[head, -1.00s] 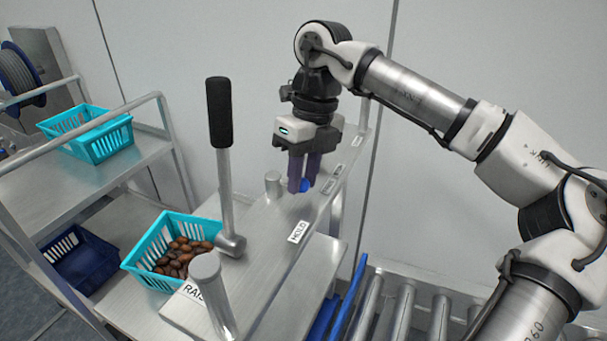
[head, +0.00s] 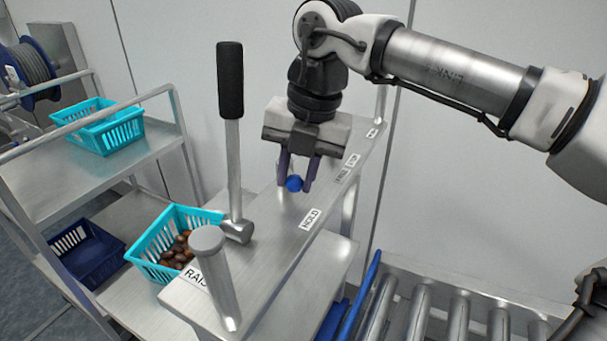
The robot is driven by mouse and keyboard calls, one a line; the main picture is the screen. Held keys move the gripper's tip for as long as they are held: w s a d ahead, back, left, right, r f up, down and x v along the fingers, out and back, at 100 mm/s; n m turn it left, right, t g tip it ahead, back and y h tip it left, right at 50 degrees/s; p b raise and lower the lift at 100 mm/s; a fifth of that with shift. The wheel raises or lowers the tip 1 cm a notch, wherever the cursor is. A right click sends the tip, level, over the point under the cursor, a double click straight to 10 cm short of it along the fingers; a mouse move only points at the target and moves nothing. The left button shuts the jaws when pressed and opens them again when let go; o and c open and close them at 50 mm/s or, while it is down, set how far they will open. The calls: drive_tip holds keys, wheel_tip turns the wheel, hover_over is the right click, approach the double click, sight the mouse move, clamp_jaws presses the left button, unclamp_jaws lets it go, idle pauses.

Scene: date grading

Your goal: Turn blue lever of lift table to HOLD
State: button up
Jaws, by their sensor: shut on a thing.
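The blue lever shows as a round blue knob (head: 294,184) on the top plate of the lift table (head: 262,262). My gripper (head: 297,182) points down and is shut on the knob, with one finger on each side of it. The rest of the lever is hidden behind the knob and fingers. A HOLD label (head: 310,218) lies on the plate just below and right of the knob. More labels lie farther up the plate's right edge, too small to read surely.
A tall lever with a black grip (head: 230,80) stands left of my gripper. A metal post (head: 217,275) stands in front, by a RAISE label. A turquoise basket of dates (head: 150,262) sits at left. A roller conveyor (head: 420,305) lies at right.

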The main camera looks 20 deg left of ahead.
drive_tip(key=shift+s+a+m, duration=0.2)
drive_tip(key=shift+a+m, duration=0.1)
drive_tip(key=shift+m, duration=0.5)
drive_tip(key=o, duration=1)
drive_tip(key=shift+r, duration=0.1)
drive_tip(key=d+r, duration=0.1)
drive_tip(key=r, duration=0.8)
drive_tip(key=d+r+p, duration=0.1)
drive_tip(key=r, duration=0.3)
drive_tip(key=shift+d+r, duration=0.2)
drive_tip(key=shift+d, duration=0.1)
